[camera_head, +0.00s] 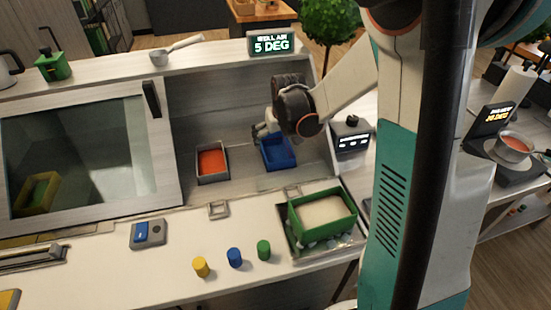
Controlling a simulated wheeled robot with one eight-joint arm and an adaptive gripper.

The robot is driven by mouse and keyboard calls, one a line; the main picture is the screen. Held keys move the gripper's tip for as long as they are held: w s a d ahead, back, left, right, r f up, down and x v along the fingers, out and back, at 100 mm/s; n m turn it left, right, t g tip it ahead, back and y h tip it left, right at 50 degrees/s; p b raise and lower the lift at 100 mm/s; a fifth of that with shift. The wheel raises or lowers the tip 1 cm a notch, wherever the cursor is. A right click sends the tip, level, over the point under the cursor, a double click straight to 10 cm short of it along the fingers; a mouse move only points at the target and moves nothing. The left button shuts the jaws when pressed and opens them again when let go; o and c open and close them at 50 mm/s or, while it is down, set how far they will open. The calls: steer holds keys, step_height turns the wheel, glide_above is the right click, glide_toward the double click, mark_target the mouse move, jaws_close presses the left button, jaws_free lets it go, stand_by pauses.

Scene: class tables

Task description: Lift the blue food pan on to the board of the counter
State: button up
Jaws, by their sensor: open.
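The blue food pan (279,155) sits in the recessed bay at the back of the counter, right of a grey pan with orange-red contents. My gripper (262,132) is at the pan's upper left edge, its fingers small and partly hidden by the wrist. It is open, and I cannot tell whether a finger touches the pan. The board of the counter (120,262) is the pale surface in front of the bay, as far as I can tell.
The grey pan (213,178) stands close left of the blue pan. A green box of pale grains (322,218) stands at the front right. A dark display box (351,138) is right of the bay.

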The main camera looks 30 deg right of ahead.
steer(key=b, duration=0.2)
glide_above(276, 159)
step_height(276, 159, down, 6)
steer(key=shift+d, duration=0.1)
steer(key=shift+r, duration=0.1)
steer(key=c, duration=1.2)
